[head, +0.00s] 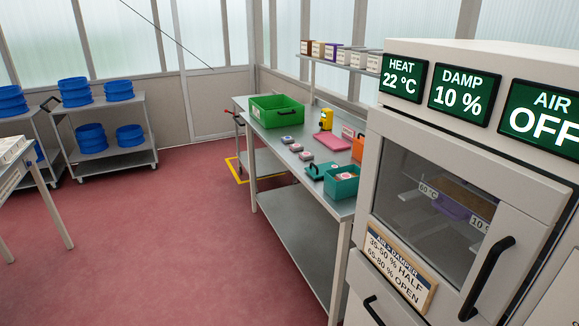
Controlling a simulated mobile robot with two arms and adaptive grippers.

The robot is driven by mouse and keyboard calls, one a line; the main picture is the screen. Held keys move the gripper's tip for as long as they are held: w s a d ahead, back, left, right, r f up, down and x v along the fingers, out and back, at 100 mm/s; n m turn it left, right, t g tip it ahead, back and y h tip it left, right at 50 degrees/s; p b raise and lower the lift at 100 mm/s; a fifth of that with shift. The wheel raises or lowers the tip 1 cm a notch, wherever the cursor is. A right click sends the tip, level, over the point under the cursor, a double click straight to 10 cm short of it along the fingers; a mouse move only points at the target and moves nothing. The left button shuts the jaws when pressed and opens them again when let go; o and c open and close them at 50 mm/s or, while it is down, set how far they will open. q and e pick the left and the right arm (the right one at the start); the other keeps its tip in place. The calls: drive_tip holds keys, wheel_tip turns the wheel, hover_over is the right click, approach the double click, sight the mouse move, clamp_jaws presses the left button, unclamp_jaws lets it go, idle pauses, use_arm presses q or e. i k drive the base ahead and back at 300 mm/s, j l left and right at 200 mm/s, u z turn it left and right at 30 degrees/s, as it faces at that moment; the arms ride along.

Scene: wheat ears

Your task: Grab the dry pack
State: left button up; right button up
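No pack can be read as the dry pack from here. Several small grey-and-pink packs (306,156) lie on the metal bench (270,138), left of a pink flat item (333,142). A teal open box (341,186) at the bench's near end has a pale round label on its front and light contents too small to make out. A teal item with a dark handle (318,170) lies beside it. Neither of my grippers is in view.
A drying cabinet (405,135) with a closed glass door stands at the right, its signs reading 22 °C, 10 % and OFF. A green crate (276,111) and a yellow device (326,119) are on the bench. Blue tubs fill carts (105,105) at left. The red floor (170,235) is clear.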

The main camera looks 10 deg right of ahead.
sight(346, 175)
drive_tip(key=i+j+u, duration=0.2)
drive_tip(key=i, duration=0.35)
drive_tip(key=i+j+u, duration=0.15)
drive_tip(key=i, duration=0.4)
drive_tip(key=i+j+u, duration=0.2)
drive_tip(key=i, duration=0.4)
